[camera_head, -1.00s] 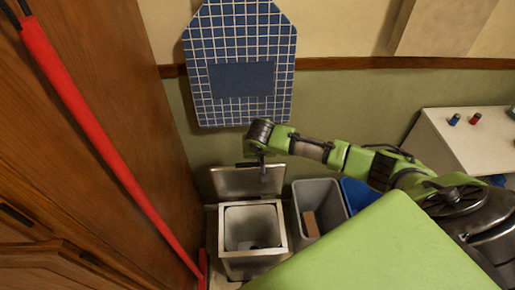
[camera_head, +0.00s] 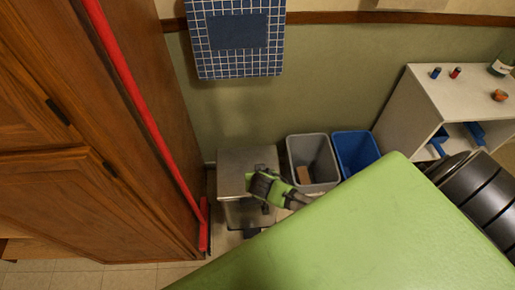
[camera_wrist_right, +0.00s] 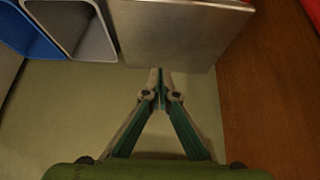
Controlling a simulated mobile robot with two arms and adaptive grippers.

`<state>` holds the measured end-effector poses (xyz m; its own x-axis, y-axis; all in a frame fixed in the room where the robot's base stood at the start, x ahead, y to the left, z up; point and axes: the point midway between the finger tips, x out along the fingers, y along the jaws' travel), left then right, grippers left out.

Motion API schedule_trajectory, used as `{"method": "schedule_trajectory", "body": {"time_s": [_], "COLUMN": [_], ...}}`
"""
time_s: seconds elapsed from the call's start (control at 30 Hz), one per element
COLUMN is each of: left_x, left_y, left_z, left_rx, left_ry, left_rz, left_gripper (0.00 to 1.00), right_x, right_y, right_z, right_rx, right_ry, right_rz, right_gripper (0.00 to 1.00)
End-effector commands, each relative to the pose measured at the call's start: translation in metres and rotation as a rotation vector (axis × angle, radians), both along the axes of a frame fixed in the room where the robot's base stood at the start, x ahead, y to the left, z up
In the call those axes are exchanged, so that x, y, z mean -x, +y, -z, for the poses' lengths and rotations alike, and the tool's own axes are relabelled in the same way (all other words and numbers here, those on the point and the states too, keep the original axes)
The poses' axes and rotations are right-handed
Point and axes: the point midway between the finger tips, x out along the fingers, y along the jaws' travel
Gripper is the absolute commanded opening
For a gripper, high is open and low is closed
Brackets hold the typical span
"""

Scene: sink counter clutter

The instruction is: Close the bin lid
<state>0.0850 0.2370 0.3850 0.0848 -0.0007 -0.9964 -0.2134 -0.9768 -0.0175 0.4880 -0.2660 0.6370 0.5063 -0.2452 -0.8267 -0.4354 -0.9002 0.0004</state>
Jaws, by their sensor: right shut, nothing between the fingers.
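The metal bin (camera_head: 234,212) stands on the floor beside the wooden cabinet in the head view. Its lid (camera_head: 240,160) lies flat over the top, and the opening no longer shows. My right gripper (camera_head: 256,184) is over the front part of the lid. In the right wrist view the same gripper (camera_wrist_right: 161,75) is shut and empty, with its fingertips at the edge of the steel lid (camera_wrist_right: 185,35). I cannot tell whether they touch it. My left gripper is not in view.
A grey bin (camera_head: 310,150) and a blue bin (camera_head: 352,150) stand right of the metal bin. A red-handled broom (camera_head: 150,120) leans along the cabinet (camera_head: 60,180) at left. A white shelf (camera_head: 400,115) stands at right. A blue grid board (camera_head: 237,65) hangs above.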

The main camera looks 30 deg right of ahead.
Motion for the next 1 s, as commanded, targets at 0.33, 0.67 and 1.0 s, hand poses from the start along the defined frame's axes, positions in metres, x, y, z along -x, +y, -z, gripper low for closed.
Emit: {"method": "schedule_trajectory", "body": {"time_s": [0.33, 0.67, 1.0], "left_x": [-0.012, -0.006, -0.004], "left_y": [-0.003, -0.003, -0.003], "left_z": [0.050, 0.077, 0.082], "left_rx": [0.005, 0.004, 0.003], "left_ry": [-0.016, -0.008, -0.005], "left_rz": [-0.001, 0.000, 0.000], "left_gripper": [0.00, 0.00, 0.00], "right_x": [0.039, 0.050, 0.051], "right_y": [0.020, 0.024, 0.025], "right_z": [0.087, 0.128, 0.136], "right_rx": [-0.002, -0.001, 0.000], "right_ry": [0.002, 0.001, 0.000], "right_rz": [0.001, 0.001, 0.000], "right_gripper": [0.00, 0.00, 0.00]}}
